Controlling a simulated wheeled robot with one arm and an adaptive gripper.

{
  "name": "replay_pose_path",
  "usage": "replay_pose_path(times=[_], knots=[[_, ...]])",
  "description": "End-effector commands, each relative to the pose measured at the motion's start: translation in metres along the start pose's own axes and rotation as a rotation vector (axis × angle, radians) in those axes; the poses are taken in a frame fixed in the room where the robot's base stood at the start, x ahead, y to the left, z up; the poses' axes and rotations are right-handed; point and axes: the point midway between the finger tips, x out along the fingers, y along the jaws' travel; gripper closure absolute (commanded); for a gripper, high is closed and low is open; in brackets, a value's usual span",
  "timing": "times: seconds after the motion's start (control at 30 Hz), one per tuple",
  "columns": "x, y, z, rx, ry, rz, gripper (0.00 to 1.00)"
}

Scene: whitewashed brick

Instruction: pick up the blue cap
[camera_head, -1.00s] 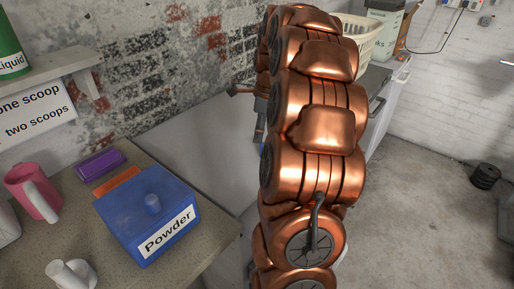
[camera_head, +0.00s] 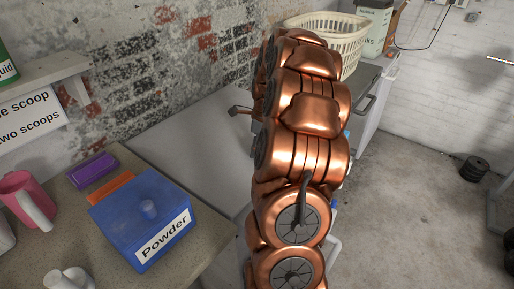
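I cannot make out a blue cap for certain. A small blue patch (camera_head: 347,134) shows at the right edge of my copper arm, too little to tell what it is. My arm stands in the middle of the view and hides much of the white surface behind it. A dark tip that seems to belong to my gripper (camera_head: 239,110) sticks out left of the arm, over the white surface. The rest of the gripper is hidden, so its opening and contents cannot be seen.
A blue box labelled Powder (camera_head: 147,219) stands on the speckled counter (camera_head: 208,257) at left, with a purple item (camera_head: 93,171), an orange item (camera_head: 111,188) and a pink mug (camera_head: 26,199). A cream basket (camera_head: 345,44) stands behind the arm. Floor at right is largely clear.

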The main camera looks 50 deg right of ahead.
Motion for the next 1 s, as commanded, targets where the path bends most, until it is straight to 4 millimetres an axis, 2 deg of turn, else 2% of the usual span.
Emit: replay_pose_path(times=[0.23,0.7,1.0], knots=[[0.0019,-0.0007,0.0001,0.000,-0.001,-0.003,0.45],[0.0016,-0.0005,0.0001,0.000,-0.001,-0.003,0.92],[-0.0008,-0.0006,0.0003,0.000,-0.001,-0.003,0.92]])
